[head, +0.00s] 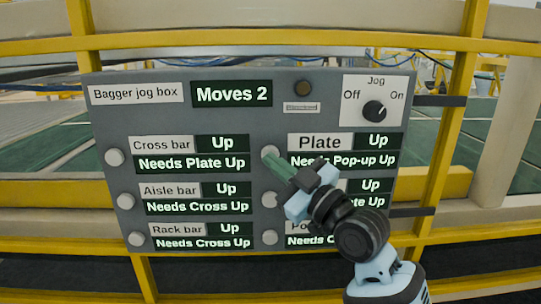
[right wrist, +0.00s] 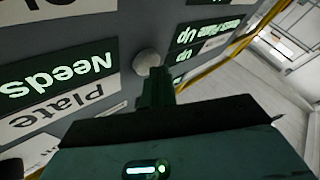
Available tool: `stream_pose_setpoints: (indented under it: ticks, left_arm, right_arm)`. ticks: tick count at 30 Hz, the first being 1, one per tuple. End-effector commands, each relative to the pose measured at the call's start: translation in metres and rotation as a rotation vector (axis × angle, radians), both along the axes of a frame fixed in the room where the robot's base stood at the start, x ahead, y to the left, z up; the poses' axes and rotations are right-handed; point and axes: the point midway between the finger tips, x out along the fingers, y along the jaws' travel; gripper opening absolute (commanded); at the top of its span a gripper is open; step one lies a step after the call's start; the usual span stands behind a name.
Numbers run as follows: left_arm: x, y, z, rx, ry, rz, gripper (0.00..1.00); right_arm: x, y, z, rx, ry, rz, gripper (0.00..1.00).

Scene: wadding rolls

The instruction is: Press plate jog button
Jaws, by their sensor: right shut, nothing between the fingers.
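The grey bagger jog box (head: 200,90) hangs on the yellow rails. The plate jog button (head: 268,151) is a round, pale knob left of the "Plate" label (head: 319,143), which reads "Up" and "Needs Pop-up Up". My right gripper (head: 272,160) is shut and empty, its green fingertips at the lower edge of this button. In the right wrist view the button (right wrist: 147,62) sits just beyond the fingertips (right wrist: 156,80). I cannot tell whether they touch. My left gripper is in neither view.
The Jog knob (head: 374,110) points toward On, and the display (head: 232,94) reads "Moves 2". Other pale buttons, such as the cross bar button (head: 115,157), line the box. My right arm partly covers the lower right labels.

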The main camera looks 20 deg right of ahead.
Motion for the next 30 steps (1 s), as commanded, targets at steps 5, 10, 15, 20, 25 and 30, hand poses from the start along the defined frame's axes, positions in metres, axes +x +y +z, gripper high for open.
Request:
stream_pose_setpoints:
  ticks: [5,10,15,20,25,30]
  left_arm:
    - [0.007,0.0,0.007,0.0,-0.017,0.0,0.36]
    - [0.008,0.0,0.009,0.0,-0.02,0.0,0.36]
    - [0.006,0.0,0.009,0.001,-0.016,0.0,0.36]
    - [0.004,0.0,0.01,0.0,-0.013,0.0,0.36]
    - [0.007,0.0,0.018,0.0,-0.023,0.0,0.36]
    - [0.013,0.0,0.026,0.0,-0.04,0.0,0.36]
  right_arm:
    - [-0.009,0.002,0.001,-0.001,-0.002,0.0,0.0]
    - [-0.014,0.003,0.0,-0.001,0.0,0.0,0.0]
    - [-0.013,0.004,0.0,0.0,0.0,0.0,0.0]
    - [-0.017,0.004,0.001,-0.001,-0.001,0.0,0.0]
    - [-0.03,0.008,0.002,0.0,-0.002,0.001,0.0]
    - [-0.045,0.013,0.002,0.0,-0.003,0.001,0.0]
